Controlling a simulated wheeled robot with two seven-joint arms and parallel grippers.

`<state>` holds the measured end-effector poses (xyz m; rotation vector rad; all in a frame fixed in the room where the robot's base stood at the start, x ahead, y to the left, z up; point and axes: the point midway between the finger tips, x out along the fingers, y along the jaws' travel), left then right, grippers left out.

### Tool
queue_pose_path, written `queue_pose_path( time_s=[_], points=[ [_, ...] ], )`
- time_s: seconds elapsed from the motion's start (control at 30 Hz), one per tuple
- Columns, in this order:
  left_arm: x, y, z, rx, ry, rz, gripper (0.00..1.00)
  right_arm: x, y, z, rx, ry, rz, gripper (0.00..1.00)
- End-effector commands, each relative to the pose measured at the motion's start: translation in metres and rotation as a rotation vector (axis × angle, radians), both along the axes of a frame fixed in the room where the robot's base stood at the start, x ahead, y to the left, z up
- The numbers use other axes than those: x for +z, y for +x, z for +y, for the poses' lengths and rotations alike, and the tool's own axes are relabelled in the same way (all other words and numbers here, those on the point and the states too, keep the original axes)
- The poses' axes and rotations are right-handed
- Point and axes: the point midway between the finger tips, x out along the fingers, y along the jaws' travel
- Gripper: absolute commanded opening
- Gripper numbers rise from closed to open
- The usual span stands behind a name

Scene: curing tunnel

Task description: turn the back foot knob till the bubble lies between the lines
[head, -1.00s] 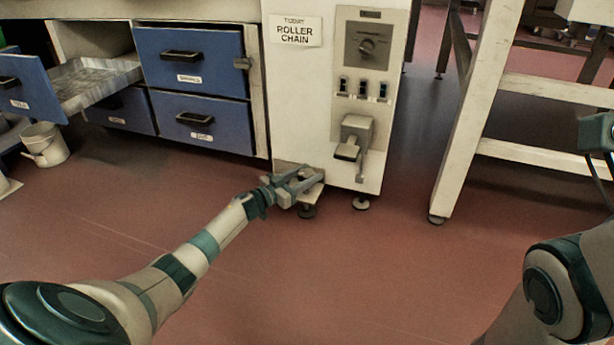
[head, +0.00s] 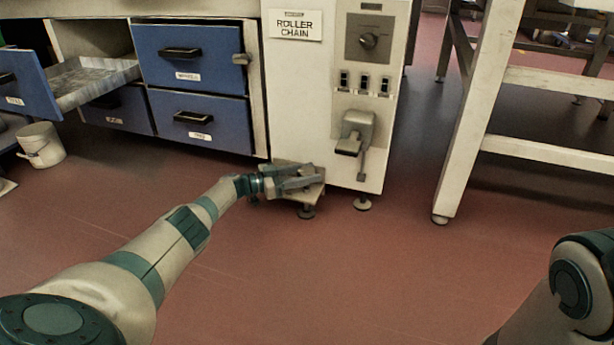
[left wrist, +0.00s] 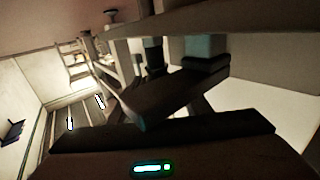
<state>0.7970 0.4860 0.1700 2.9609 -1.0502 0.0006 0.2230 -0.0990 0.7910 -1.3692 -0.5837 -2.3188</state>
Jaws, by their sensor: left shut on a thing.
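My left gripper (head: 308,180) is at the lower left corner of the white machine cabinet (head: 290,100), just above a small foot bracket (head: 313,196). It is shut on a small knob, mostly hidden by the fingers. Under the bracket is a round foot (head: 306,212); a second foot (head: 362,203) stands to its right. In the left wrist view, dark gripper parts (left wrist: 175,95) fill the middle and hide the knob. A small lit cyan strip (left wrist: 152,168) shows at the bottom; I cannot tell a bubble or lines in it. My right gripper is out of view.
Blue drawers (head: 195,60) stand left of the cabinet, with one open drawer (head: 28,85) and a white bucket (head: 41,145) farther left. A lever box (head: 355,132) juts from the cabinet front. A white bench leg (head: 470,130) stands to the right. The red floor in front is clear.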

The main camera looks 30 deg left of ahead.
Motion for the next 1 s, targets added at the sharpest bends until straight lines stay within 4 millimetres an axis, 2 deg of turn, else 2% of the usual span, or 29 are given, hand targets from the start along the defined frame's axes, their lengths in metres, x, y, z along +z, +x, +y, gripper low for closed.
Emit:
queue_pose_path(
  time_s=[0.63, 0.67, 0.73, 1.0],
  points=[
    [0.0004, 0.0010, 0.0002, -0.022, 0.001, -0.001, 0.21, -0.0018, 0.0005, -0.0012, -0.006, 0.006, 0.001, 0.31],
    [0.0004, 0.0010, 0.0002, -0.022, 0.001, -0.001, 0.46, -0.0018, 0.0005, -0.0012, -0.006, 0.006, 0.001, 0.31],
    [0.0004, 0.0011, 0.0000, -0.023, 0.001, -0.001, 0.62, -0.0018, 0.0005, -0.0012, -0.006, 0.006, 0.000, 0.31],
    [0.0005, 0.0013, 0.0002, -0.021, 0.001, -0.001, 0.62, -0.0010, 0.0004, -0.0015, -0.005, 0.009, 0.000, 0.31]
  ],
)
